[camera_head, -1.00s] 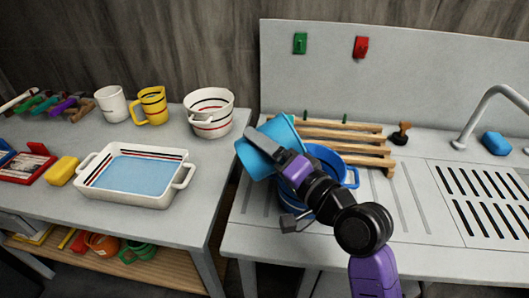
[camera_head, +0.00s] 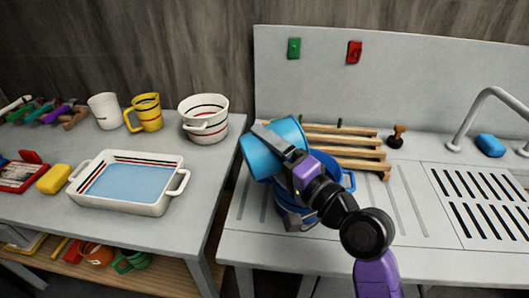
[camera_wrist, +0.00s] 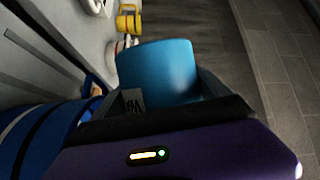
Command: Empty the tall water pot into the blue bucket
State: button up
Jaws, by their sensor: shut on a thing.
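The light blue pot (camera_head: 260,162) is held tilted over the left side of the blue bucket (camera_head: 338,172). My gripper (camera_head: 272,140) is shut on the pot. In the wrist view the pot (camera_wrist: 157,65) sits between my fingers, and part of the blue bucket (camera_wrist: 35,140) shows at lower left. The bucket stands on the grey counter, partly hidden behind my gripper, arm and the pot. I cannot see any water stream or the inside of the bucket.
A wooden slatted rack (camera_head: 350,146) lies behind the bucket. At right are a drain grate (camera_head: 480,200), a tap (camera_head: 492,92) and a blue sponge (camera_head: 490,145). A white basin of water (camera_head: 125,205) and a white pot (camera_head: 205,135) stand on the left table.

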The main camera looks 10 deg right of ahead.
jog(key=shift+d+r+m, duration=0.2)
jog(key=shift+d+m, duration=0.1)
jog(key=shift+w+d+r+m+t+p, duration=0.1)
jog(key=shift+d+r+m+t+p, duration=0.15)
jog(key=shift+m, duration=0.2)
jog(key=shift+d+r+m+t+p, duration=0.15)
jog(key=shift+r+m+p, duration=0.1)
jog(key=shift+r+m, duration=0.15)
jog(key=shift+d+f+m, duration=0.1)
jog(key=shift+f+m, duration=0.2)
jog(key=shift+m, duration=0.15)
jog(key=shift+r, duration=0.1)
dwell(0.5)
jog(key=shift+r+p, duration=0.3)
jog(key=shift+p, duration=0.4)
jog(key=shift+a+n+p, duration=0.2)
jog(key=shift+n+p, duration=0.1)
jog(key=shift+p, duration=0.75)
